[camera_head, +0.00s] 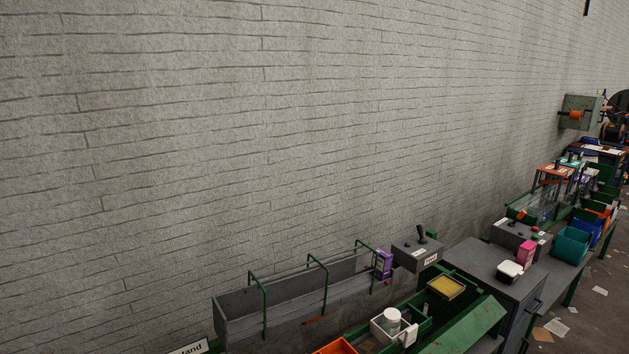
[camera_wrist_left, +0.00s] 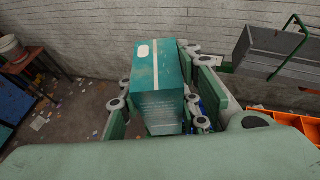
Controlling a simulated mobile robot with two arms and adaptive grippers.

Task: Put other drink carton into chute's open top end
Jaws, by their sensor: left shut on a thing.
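A teal drink carton (camera_wrist_left: 160,75) with a white cap patch and a pale stripe is between the fingers of my left gripper (camera_wrist_left: 160,110) in the left wrist view. The gripper is shut on it, and the floor shows beyond. A long grey trough with green hoops (camera_head: 235,328) runs along the wall in the head view, probably the chute. Part of it shows at the upper right of the left wrist view (camera_wrist_left: 278,52), apart from the carton. A purple carton (camera_head: 384,264) stands at the trough's right end. Neither gripper shows in the head view.
A grey control box (camera_head: 417,254) stands right of the trough. In front are a white box (camera_head: 379,333) holding a white jar (camera_head: 391,317), a yellow tray (camera_head: 446,287) and an orange bin (camera_head: 335,347). A pink carton (camera_head: 527,252) stands on the grey bench further right.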

